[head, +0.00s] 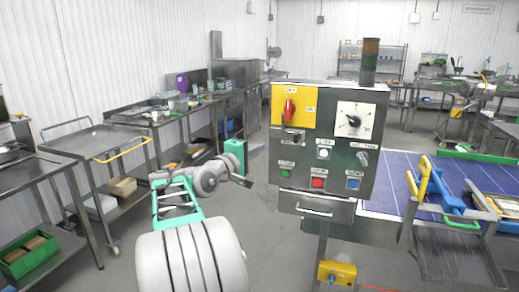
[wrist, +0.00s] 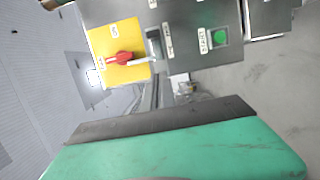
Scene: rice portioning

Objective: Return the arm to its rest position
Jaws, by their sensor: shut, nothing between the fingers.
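My arm reaches up from the bottom of the head view, with white and teal links. My gripper (head: 238,160) is at its far end, left of a grey control box (head: 329,187) and apart from it in the picture. In the wrist view the teal and black gripper body (wrist: 165,135) fills the bottom. Beyond it the control box shows tilted, with a red rotary switch (wrist: 124,58) on a yellow plate and a green button (wrist: 220,37).
A signal tower (head: 370,61) stands on the control box. A blue conveyor (head: 392,176) with yellow and blue handles is at right. A steel cart (head: 92,139) and long benches line the left. Grey floor (head: 268,215) is open between my gripper and the box.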

